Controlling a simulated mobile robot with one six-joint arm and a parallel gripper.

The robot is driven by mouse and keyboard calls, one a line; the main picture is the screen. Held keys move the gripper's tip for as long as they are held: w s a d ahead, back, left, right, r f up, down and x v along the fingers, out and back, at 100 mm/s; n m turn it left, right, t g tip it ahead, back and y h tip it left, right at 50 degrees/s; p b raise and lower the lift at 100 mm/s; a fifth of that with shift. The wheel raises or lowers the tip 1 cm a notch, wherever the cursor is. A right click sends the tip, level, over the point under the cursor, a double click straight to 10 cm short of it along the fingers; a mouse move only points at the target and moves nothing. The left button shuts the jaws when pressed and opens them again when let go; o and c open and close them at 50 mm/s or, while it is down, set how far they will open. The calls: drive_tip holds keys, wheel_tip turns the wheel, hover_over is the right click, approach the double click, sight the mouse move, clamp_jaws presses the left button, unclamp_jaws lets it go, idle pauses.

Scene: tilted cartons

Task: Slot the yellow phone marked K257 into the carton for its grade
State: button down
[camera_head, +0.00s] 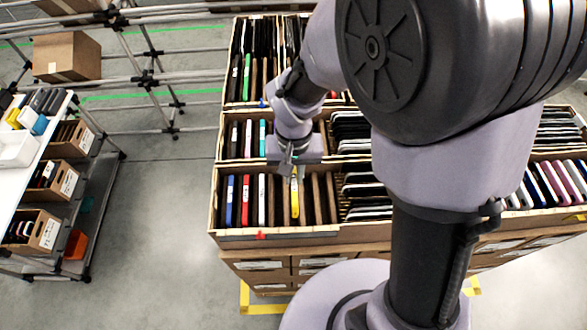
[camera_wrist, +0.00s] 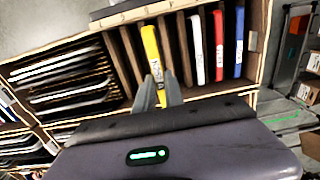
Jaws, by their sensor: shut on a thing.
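The yellow phone (camera_head: 295,197) stands upright in the front left carton (camera_head: 330,233), among brown dividers. In the wrist view the yellow phone (camera_wrist: 151,50) shows a white label near my fingers; its print is too small to read surely. My gripper (camera_head: 292,172) is above this carton, shut on the yellow phone's near end. It also shows in the wrist view (camera_wrist: 158,92), one finger on each side of the phone. The phone's lower part is hidden between the dividers.
More filled cartons lie behind and to the right. A cart (camera_head: 45,150) with cartons and a white tray stands at left, across clear floor.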

drive_tip(key=shift+w+f+b, duration=0.1)
drive_tip(key=shift+f+b, duration=0.2)
drive_tip(key=shift+f, duration=0.4)
drive_tip(key=shift+s+f+b, duration=0.25)
drive_tip(key=shift+f+b, duration=0.4)
drive_tip(key=shift+f, duration=0.1)
drive_tip(key=f+b, duration=0.2)
drive_tip(key=shift+w+f, duration=0.2)
drive_tip(key=shift+f, duration=0.1)
drive_tip(key=shift+f+b, duration=1.55)
drive_tip(key=shift+f, duration=0.1)
drive_tip(key=shift+f+b, duration=0.25)
drive_tip(key=shift+b, duration=0.05)
drive_tip(key=c, duration=1.3)
unclamp_jaws()
drive_tip(key=shift+c, duration=0.2)
